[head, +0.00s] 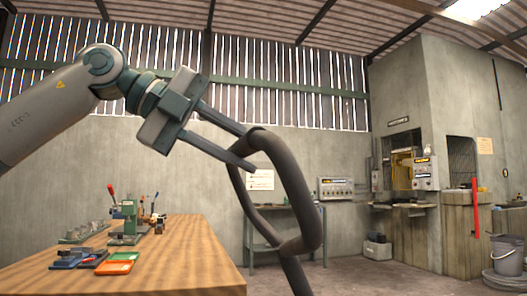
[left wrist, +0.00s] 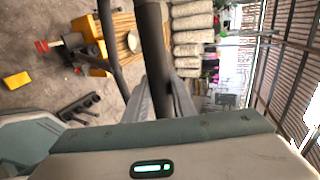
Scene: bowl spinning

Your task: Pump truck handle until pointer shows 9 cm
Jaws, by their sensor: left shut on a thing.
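The truck handle (head: 296,200) is a dark grey tubular loop on a shaft that runs out of the bottom of the head view. My left gripper (head: 250,148) is shut on the upper bar of the loop, reaching it from the upper left. In the left wrist view the dark bar (left wrist: 155,42) passes between my left fingers. The pointer, its scale and the truck body do not show in the head view. My right gripper is not in view.
A wooden table (head: 190,262) at the lower left carries a green press (head: 128,222) and small trays. Behind stand a workbench (head: 285,208) and a counter with cabinets. A grey bucket (head: 507,256) stands at the far right. Concrete floor shows right of the handle.

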